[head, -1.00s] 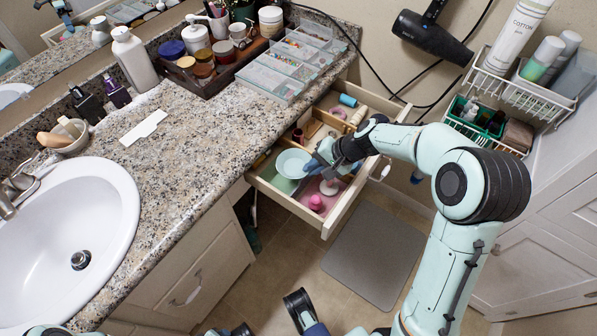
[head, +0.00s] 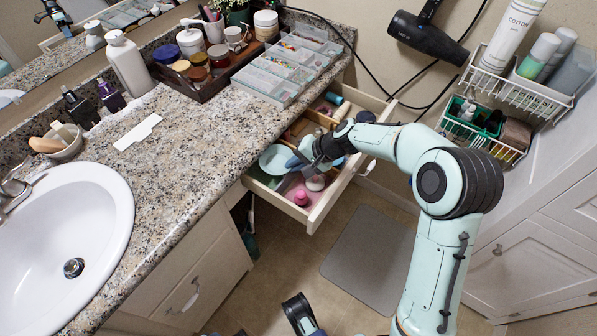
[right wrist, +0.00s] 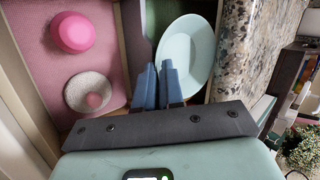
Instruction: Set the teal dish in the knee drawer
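The teal dish (head: 276,159) is a pale, shallow round bowl in the open knee drawer (head: 318,214), towards its left side. It also shows in the right wrist view (right wrist: 190,48), over the green-lined compartment. My right gripper (head: 294,163) reaches into the drawer from the right, at the dish's right edge. In the right wrist view its blue fingers (right wrist: 160,66) are close together with the near rim between them, and they hide that part of the rim. Whether the dish rests fully on the drawer floor is hard to tell.
A pink cup (head: 302,198) and a round pale item (head: 316,183) stand in the drawer's pink compartment beside my gripper. Wooden dividers split the drawer. The granite counter (head: 185,150) overhangs the left side. A wire rack (head: 493,88) hangs at right.

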